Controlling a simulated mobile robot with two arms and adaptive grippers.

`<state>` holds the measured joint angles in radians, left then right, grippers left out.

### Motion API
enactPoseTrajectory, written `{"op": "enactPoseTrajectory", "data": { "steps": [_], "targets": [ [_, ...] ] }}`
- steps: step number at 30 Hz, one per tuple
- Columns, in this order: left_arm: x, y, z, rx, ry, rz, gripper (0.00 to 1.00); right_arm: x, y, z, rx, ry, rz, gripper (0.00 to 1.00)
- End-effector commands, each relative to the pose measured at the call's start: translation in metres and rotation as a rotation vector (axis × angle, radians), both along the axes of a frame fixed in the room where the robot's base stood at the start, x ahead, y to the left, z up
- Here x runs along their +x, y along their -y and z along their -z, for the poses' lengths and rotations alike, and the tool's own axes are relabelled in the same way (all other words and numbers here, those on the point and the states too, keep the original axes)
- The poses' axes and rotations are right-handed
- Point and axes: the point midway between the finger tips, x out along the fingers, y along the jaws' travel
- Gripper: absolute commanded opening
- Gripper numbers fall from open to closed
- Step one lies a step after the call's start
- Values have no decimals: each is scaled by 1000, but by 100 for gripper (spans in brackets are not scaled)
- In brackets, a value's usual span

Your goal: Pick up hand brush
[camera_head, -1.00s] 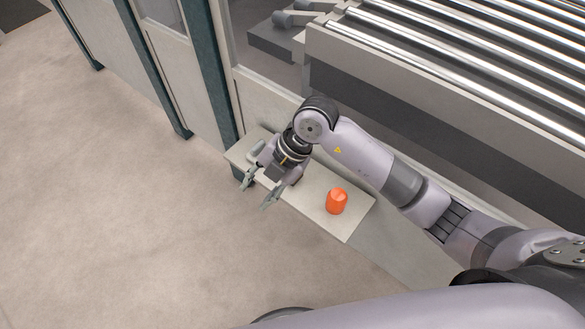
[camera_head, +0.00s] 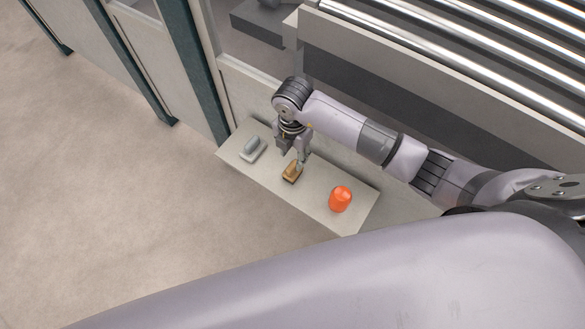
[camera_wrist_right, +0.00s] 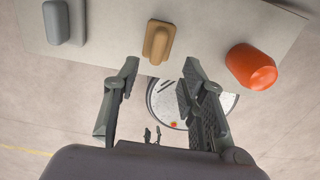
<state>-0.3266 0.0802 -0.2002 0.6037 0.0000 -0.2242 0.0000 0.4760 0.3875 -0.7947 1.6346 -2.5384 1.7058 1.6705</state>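The hand brush, a tan wooden block with a raised grip (camera_head: 291,173), lies on a pale shelf (camera_head: 318,208) between a grey handled object and an orange one. It also shows in the right wrist view (camera_wrist_right: 158,42), just beyond the fingertips. My right gripper (camera_head: 296,157) points down over the shelf, close to the brush, and partly covers its upper end in the head view. In the right wrist view its two fingers (camera_wrist_right: 158,72) are apart with nothing between them. My left gripper is not seen in the head view.
The grey handled object (camera_head: 251,147) lies at the shelf's left end. The orange rounded container (camera_head: 340,198) stands to the right of the brush. The machine's panel and rollers (camera_head: 430,35) rise behind the shelf. Open floor (camera_head: 110,200) lies in front.

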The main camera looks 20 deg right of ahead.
Motion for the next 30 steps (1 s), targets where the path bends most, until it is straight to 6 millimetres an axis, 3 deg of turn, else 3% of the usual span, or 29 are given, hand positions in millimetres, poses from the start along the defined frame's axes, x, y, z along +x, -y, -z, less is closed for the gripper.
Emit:
{"op": "enactPoseTrajectory", "data": {
  "steps": [3,7,10,20,30],
  "targets": [
    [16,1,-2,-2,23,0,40,-1,0,18,0,-3,0,38],
    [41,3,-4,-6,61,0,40,0,0,26,0,0,-1,38],
    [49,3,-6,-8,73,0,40,1,0,32,-1,-1,0,38],
    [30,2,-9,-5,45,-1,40,4,1,75,0,-1,0,38],
    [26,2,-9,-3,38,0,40,5,1,79,1,1,-2,35]
  ]
}}
